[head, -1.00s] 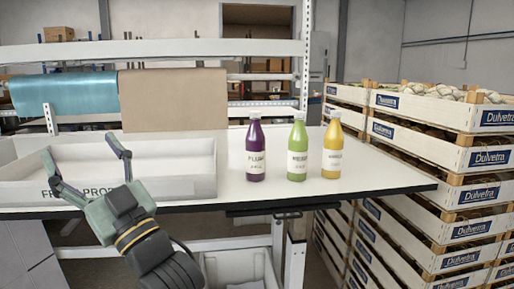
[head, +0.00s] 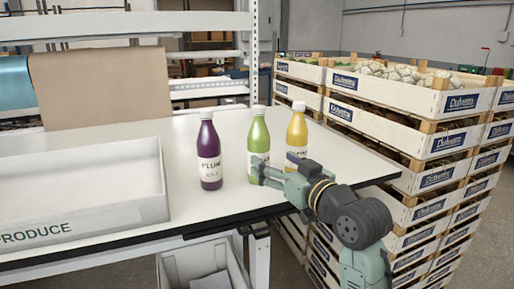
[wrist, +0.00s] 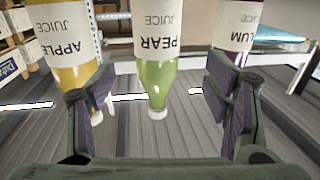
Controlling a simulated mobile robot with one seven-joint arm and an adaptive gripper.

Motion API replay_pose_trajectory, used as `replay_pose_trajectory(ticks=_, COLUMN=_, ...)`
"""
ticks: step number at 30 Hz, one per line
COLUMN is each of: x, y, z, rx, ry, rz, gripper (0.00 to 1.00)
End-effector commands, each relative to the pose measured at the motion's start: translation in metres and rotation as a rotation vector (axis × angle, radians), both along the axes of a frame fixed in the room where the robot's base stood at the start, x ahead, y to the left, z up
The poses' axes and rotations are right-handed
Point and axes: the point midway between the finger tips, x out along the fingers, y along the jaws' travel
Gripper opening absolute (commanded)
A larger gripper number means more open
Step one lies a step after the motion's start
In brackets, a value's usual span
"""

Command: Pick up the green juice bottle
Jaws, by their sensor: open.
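The green juice bottle (head: 258,137) stands upright on the white table, between the purple plum bottle (head: 209,155) and the yellow apple bottle (head: 297,133). My gripper (head: 262,172) is in front of it, low, with its fingers pointing at it. In the wrist view, which appears upside down, the green bottle (wrist: 157,75) carries a "PEAR JUICE" label and lies in line with the gap between my open fingers (wrist: 160,103). The gap is empty. The yellow bottle (wrist: 70,45) and the purple bottle (wrist: 233,35) show on either side. The fingers partly cover the lower green bottle in the head view.
A white produce tray (head: 80,217) sits on the table at the left. Stacked crates (head: 410,105) stand right of the table (head: 235,205). A metal shelf frame (head: 130,27) with brown paper (head: 100,87) is behind.

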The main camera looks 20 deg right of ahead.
Motion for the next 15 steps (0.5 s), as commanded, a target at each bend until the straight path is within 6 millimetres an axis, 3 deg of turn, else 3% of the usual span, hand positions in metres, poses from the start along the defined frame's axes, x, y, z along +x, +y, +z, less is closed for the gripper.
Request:
replay_pose_trajectory(ticks=3, x=0.019, y=0.004, z=0.003, rx=0.001, ry=0.001, rz=0.002, gripper=0.71)
replay_pose_trajectory(ticks=11, x=0.041, y=0.007, z=0.004, rx=0.0, ry=0.0, rz=0.0, gripper=0.71)
replay_pose_trajectory(ticks=15, x=0.063, y=0.008, z=0.009, rx=0.0, ry=0.001, rz=0.0, gripper=0.71)
